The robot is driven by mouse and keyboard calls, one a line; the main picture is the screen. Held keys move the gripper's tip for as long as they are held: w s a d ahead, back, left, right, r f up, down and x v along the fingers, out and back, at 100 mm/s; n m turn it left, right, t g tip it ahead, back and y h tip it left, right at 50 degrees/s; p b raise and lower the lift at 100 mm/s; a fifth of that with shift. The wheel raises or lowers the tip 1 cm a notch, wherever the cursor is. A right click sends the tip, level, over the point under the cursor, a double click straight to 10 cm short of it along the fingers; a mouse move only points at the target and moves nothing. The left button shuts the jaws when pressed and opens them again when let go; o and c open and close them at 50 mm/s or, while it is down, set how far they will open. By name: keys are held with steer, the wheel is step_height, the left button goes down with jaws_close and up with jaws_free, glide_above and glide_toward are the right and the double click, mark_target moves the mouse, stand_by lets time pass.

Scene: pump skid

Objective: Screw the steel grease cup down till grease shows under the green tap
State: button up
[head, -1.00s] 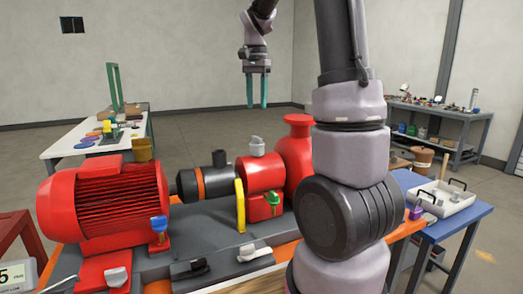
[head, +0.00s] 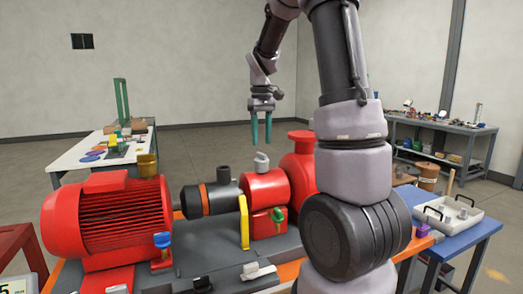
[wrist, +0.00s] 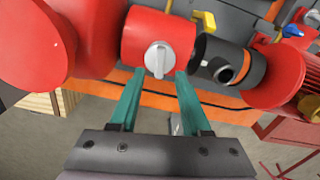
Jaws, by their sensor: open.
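The steel grease cup (head: 261,161), a pale grey cap with a raised ridge, stands on top of the red bearing housing (head: 262,186). In the wrist view the cup (wrist: 158,60) appears just beyond and between my fingertips. My gripper (head: 261,141) is open and empty, teal fingers pointing down, just above the cup with a small gap in the picture.
A black cup (head: 223,174) and a brass cup (head: 147,166) stand on the machine left of the steel one. A blue tap (head: 162,240) is by the red motor (head: 105,222). A yellow upright (head: 243,222) stands beside the housing. A white tray (head: 474,222) is at right.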

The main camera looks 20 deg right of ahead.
mark_target(262, 153)
steer(key=shift+f, duration=2.2)
jaws_close()
steer(key=m, duration=0.4)
steer(key=shift+m, duration=0.3)
steer(key=m, duration=0.4)
